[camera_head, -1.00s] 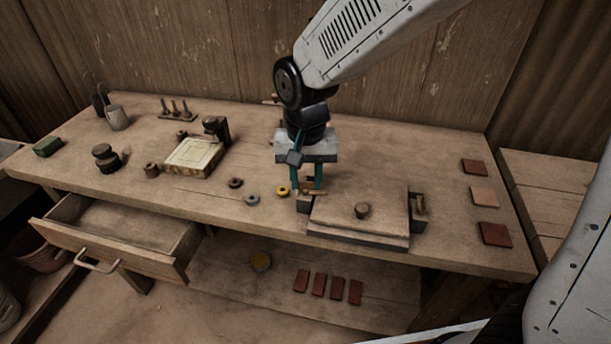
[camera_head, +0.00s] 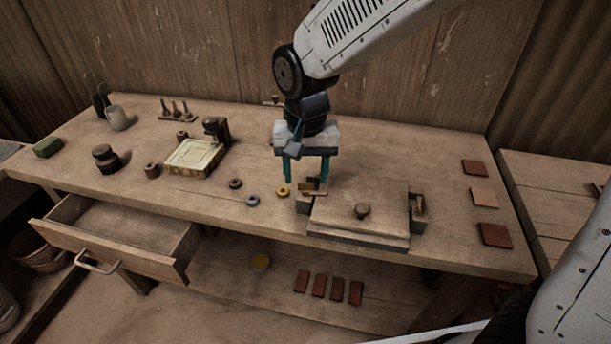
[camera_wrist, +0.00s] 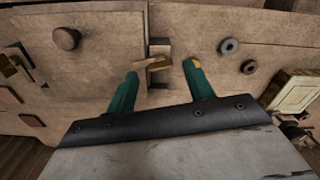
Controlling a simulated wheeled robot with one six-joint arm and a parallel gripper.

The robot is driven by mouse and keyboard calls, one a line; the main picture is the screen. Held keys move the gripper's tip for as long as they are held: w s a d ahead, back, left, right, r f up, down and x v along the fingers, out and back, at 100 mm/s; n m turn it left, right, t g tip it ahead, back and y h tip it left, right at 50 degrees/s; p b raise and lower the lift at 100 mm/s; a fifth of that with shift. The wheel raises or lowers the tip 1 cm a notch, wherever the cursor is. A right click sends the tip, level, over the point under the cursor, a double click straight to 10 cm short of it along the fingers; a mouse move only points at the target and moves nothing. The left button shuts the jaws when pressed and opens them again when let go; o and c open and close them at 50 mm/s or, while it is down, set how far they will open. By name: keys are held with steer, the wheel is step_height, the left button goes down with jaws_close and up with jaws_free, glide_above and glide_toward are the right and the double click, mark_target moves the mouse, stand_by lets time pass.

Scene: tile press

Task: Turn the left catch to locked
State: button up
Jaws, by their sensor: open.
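The press (camera_head: 345,212) is a flat wooden plate with a round knob (camera_head: 362,211) on top, near the table's front edge. The left catch (camera_head: 312,188) is a small brass-coloured bar on a dark block at the plate's left side. In the wrist view the left catch (camera_wrist: 158,63) lies crosswise, slightly tilted, and its end appears to reach over the plate's edge. My gripper (camera_head: 306,180) is open above the catch, pointing down. In the wrist view its teal fingers (camera_wrist: 160,72) stand apart on either side of the bar, with nothing held.
The right catch (camera_head: 420,205) sits at the plate's right side. Red tiles (camera_head: 494,235) lie at the right. A drawer (camera_head: 110,240) stands open at the front left. The table behind the press is clear.

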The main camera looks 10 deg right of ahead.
mark_target(306, 183)
step_height(306, 183, up, 6)
steer(key=shift+r, duration=0.1)
stand_by(0.4)
steer(key=s+d+r, duration=0.2)
steer(key=s+d, duration=0.8)
steer(key=s+d+r+n+t, duration=0.1)
steer(key=s+d+r, duration=0.1)
steer(key=s+d, duration=0.7)
steer(key=shift+s+d+r, duration=0.3)
steer(key=shift+s+d, duration=0.05)
steer(key=shift+d, duration=0.5)
